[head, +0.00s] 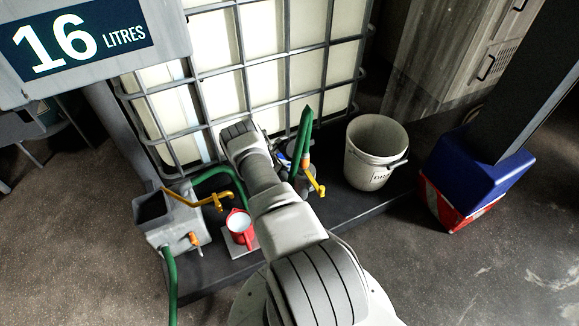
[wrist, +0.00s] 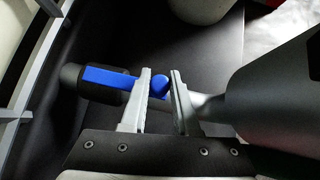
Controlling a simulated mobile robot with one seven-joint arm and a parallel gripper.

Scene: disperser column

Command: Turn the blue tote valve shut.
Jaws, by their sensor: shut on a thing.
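The blue tote valve handle (wrist: 108,77) shows in the wrist view as a blue lever lying across a dark valve body (wrist: 113,94). Its rounded blue end sits between the two pale fingers of my gripper (wrist: 160,76). My gripper is shut on the handle near that end. In the head view only a small bit of blue (head: 283,156) shows beside my arm. My arm hides most of the valve and my fingers there.
The caged white tote (head: 270,60) stands behind.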

